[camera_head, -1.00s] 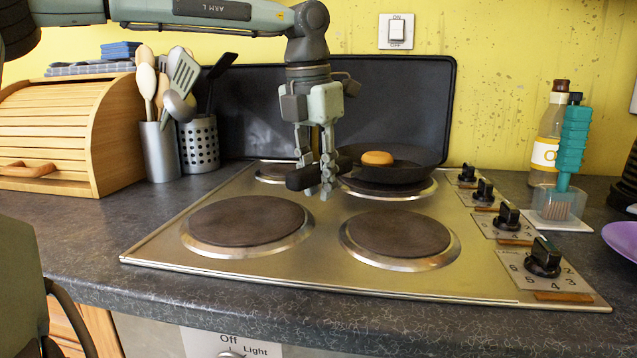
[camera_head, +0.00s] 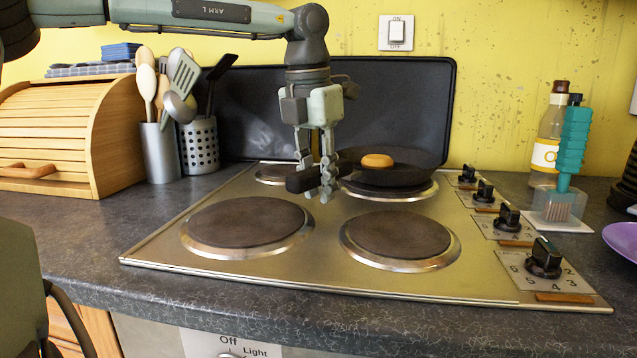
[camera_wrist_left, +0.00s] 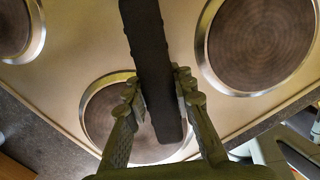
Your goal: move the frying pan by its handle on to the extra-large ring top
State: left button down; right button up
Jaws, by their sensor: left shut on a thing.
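The black frying pan (camera_head: 408,174) is over the back right ring (camera_head: 398,196), level, with a round brown bun-like item (camera_head: 377,160) in it. I cannot tell whether its base touches the ring. Its dark handle (camera_head: 299,182) points left and a little forward. My left gripper (camera_head: 317,181) reaches down from above and is shut on the handle. In the left wrist view my left gripper (camera_wrist_left: 158,88) has a finger on each side of the handle (camera_wrist_left: 148,35). The front left ring (camera_head: 248,222) looks the largest and is bare. My right gripper is not in view.
The front right ring (camera_head: 398,236) is bare; the back left ring (camera_head: 272,174) is partly hidden. Knobs (camera_head: 508,217) line the hob's right side. A black panel (camera_head: 250,110) stands behind. Utensil pots (camera_head: 199,147) stand left, a bottle (camera_head: 547,145) and teal brush (camera_head: 572,145) right.

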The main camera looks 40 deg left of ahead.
pick_arm(q)
jog(key=shift+f+b, duration=0.3)
jog(key=shift+f, duration=0.05)
dwell(0.7)
jog(key=c, duration=1.2)
grip_release()
jog(key=shift+s+f, duration=0.1)
jog(key=shift+f, duration=0.1)
jog(key=shift+r, duration=0.25)
jog(key=shift+s+r+p, duration=0.25)
jog(key=shift+r+p, duration=1.25)
jog(key=shift+r, duration=0.45)
jog(key=shift+s+r+p, duration=0.2)
jog(key=shift+r+p, duration=1.25)
jog(key=shift+r, duration=0.5)
notch_tip(320, 180, up, 12)
jog(key=s, duration=0.1)
jog(key=shift+s, duration=0.3)
